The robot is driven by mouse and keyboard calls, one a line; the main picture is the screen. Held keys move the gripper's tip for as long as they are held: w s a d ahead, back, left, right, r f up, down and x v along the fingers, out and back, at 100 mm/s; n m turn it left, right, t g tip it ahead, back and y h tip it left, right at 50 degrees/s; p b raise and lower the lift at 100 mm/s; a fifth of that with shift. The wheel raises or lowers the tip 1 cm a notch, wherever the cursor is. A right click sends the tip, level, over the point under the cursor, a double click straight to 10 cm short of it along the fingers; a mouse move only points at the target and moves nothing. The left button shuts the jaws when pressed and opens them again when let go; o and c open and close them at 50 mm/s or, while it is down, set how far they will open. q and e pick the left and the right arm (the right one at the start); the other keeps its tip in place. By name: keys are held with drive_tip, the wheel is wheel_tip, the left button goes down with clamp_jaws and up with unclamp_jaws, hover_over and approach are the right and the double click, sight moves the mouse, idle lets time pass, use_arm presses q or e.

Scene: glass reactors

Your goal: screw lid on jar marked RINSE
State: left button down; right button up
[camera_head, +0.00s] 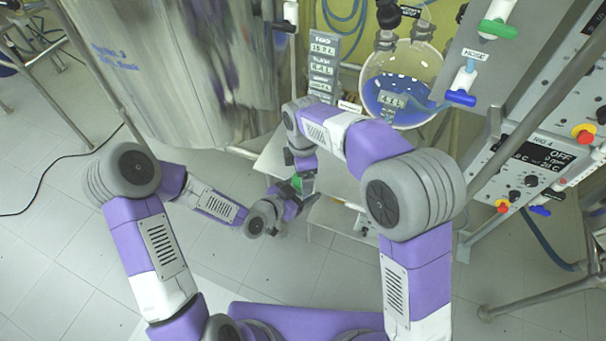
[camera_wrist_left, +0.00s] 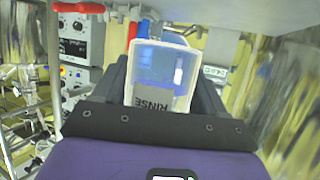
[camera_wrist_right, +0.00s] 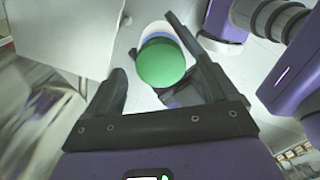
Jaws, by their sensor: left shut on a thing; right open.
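A translucent jar (camera_wrist_left: 172,62) with bluish contents and a grey RINSE label (camera_wrist_left: 152,101) is between the fingers of my left gripper (camera_wrist_left: 162,75), which is shut on it. A round green lid (camera_wrist_right: 162,63) is at the jar's top in the right wrist view, with a white and blue part of the jar (camera_wrist_right: 155,31) behind it. I cannot tell how firmly it sits. My right gripper (camera_wrist_right: 146,48) is open, its fingers on either side of the lid without closing on it. In the head view the green lid (camera_head: 297,182) is small and mostly hidden between the grippers.
A white bench (camera_head: 270,158) is just behind the grippers. A large metal vessel (camera_head: 200,70) stands at the back left. A glass reactor bowl (camera_head: 402,75) with blue liquid hangs behind my right arm. A control panel (camera_head: 540,150) and metal frame are on the right.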

drive_tip(key=shift+r, duration=1.45)
drive_tip(key=shift+c, duration=0.5)
drive_tip(key=r+n, duration=0.1)
drive_tip(key=n, duration=0.2)
drive_tip(key=shift+r, duration=0.35)
drive_tip(key=r+n, duration=0.1)
drive_tip(key=n, duration=0.2)
drive_tip(key=shift+r+n, duration=0.3)
drive_tip(key=shift+r, duration=0.1)
drive_tip(key=shift+f, duration=4.05)
